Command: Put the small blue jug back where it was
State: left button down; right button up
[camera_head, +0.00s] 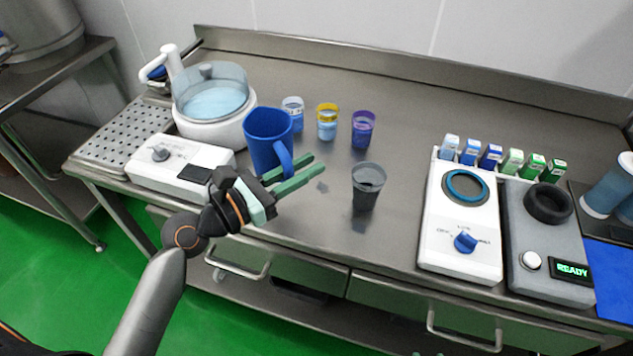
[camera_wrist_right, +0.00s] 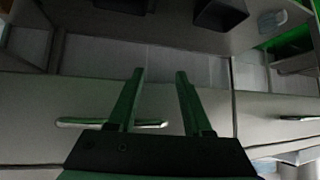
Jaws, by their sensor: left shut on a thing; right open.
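The small blue jug (camera_head: 266,136) is upright, left of the middle of the steel counter in the head view. My left gripper (camera_head: 304,168) is shut on its handle, with the green fingers pointing right past it. The gripper hides the jug's lower front, and I cannot tell whether its base touches the counter. My right gripper (camera_wrist_right: 160,74) is open and empty in the right wrist view, in front of the drawer fronts.
A white bath with blue liquid (camera_head: 214,102) and a white control box (camera_head: 178,166) stand left of the jug. Lidded cups, including a yellow-rimmed one (camera_head: 327,122), stand behind. A grey cup (camera_head: 367,186) stands to the right. White (camera_head: 460,222) and grey (camera_head: 551,243) devices stand further right.

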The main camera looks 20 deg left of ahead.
pick_arm(q)
jog(key=w+f+b, duration=0.1)
jog(key=w+f, duration=0.1)
jog(key=f, duration=0.1)
jog(key=w+f+b, duration=0.1)
jog(key=f+b, duration=0.1)
jog(key=f, duration=0.1)
jog(key=w+f+b, duration=0.1)
jog(key=w+f, duration=0.1)
jog(key=f, duration=0.1)
jog(key=shift+w+d+f+b, duration=0.1)
jog(key=shift+w+d+b, duration=0.25)
jog(key=shift+d+b, duration=0.05)
jog(key=shift+f, duration=0.15)
jog(key=c, duration=0.8)
grip_release()
jog(key=shift+f, duration=0.15)
pick_arm(e)
jog(key=f, duration=0.1)
jog(key=a+f, duration=0.1)
jog(key=w+f, duration=0.1)
jog(key=shift+a+f, duration=0.35)
jog(key=shift+a, duration=0.05)
pick_arm(q)
jog(key=shift+o, duration=0.2)
